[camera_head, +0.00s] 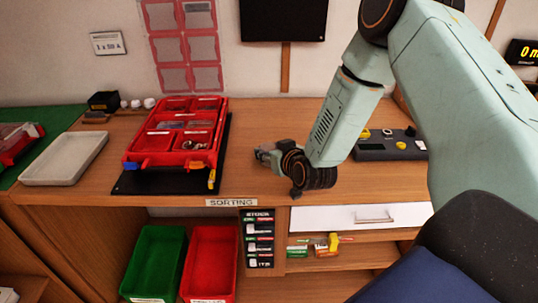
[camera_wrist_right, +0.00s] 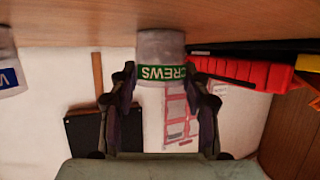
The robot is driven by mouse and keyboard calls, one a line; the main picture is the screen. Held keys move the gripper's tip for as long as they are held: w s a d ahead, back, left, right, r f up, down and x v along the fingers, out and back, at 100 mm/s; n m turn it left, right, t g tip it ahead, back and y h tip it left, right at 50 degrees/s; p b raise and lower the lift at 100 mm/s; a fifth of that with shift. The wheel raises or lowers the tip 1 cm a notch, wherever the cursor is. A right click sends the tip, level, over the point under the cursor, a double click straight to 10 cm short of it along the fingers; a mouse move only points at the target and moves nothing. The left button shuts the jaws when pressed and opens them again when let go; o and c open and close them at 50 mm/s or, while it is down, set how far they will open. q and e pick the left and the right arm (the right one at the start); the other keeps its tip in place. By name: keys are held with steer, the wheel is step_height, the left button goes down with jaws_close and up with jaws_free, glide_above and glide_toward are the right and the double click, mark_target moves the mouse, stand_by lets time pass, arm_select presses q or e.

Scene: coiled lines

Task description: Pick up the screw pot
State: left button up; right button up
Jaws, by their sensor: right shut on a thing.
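The screw pot (camera_wrist_right: 162,47) is a grey cylinder with a green label reading SCREWS. The label appears upside down in the right wrist view, with the wooden bench at the top of the picture. My right gripper (camera_wrist_right: 160,82) is shut on the pot, one finger on each side of its label. In the head view my right gripper (camera_head: 273,158) is low over the bench, right of the red tray, and mostly hides the pot. I cannot tell whether the pot's base touches the bench. My left gripper is not in view.
A red compartment tray (camera_head: 172,146) stands on a black mat (camera_head: 150,184). A pale tray (camera_head: 50,168) is at left. A grey device (camera_head: 380,151) with yellow knobs stands at right. Another pot (camera_wrist_right: 6,66) with a blue label shows in the wrist view. Green and red bins sit below.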

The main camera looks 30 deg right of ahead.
steer(key=shift+r, duration=0.15)
step_height(320, 180, up, 10)
steer(key=p, duration=0.2)
steer(key=s+a+f+n+g+y+b, duration=0.2)
steer(key=s+a+f+n+y+b, duration=0.2)
steer(key=s+a, duration=0.4)
steer(key=s+a+f+n+g+y+b, duration=0.3)
steer(key=s+a+f+n+y, duration=0.4)
steer(key=a, duration=0.3)
steer(key=shift+s+f+n+y+b, duration=0.2)
steer(key=shift+s+n+y+b, duration=0.15)
steer(key=shift+s+n+y, duration=0.35)
steer(key=shift+w+a+r+y, duration=0.1)
steer(key=shift+w+y, duration=0.15)
steer(key=shift+y, duration=0.05)
